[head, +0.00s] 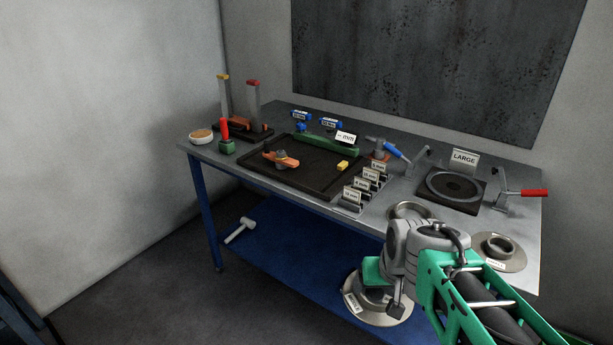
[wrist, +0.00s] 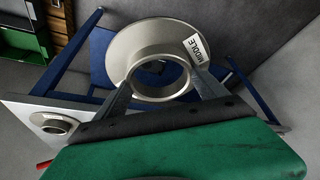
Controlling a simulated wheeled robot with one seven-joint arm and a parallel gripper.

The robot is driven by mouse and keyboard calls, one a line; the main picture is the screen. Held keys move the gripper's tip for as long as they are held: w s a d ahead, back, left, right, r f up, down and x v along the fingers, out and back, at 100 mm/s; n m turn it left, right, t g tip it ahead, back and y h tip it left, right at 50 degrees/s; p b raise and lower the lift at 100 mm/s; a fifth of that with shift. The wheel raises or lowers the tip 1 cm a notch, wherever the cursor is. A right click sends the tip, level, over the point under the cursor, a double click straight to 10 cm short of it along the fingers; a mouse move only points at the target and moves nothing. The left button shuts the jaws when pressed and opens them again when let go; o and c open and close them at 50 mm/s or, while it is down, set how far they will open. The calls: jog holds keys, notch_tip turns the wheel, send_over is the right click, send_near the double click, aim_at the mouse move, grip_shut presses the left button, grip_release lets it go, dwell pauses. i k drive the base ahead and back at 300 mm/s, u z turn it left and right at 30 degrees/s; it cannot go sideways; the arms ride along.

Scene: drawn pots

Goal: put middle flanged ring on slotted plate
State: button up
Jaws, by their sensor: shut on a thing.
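The middle flanged ring (head: 388,314) is a grey metal disc with a raised collar, held in front of the bench. In the wrist view the flanged ring (wrist: 128,48) shows a "MIDDLE" label. My gripper (wrist: 163,90) is shut on its collar, one finger on each side. In the head view my gripper (head: 376,287) is partly hidden by my wrist. A dark plate (head: 478,207) with a round grey ring-shaped face lies beside a "LARGE" card at the back right; I take it as the slotted plate, but cannot make out slots.
Another flanged ring (head: 513,262) sits at the bench's right front, and a further one (head: 399,209) is partly behind my arm. Clamps with red (head: 534,193) and blue (head: 397,151) handles stand near the plate. Labelled card holders (head: 362,190) and a dark tray (head: 310,184) fill the middle.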

aim_at(319, 160)
jog(key=z, duration=0.45)
jog(key=k, duration=0.25)
jog(key=u, duration=1.95)
jog(key=i, duration=1.95)
jog(key=z, duration=0.45)
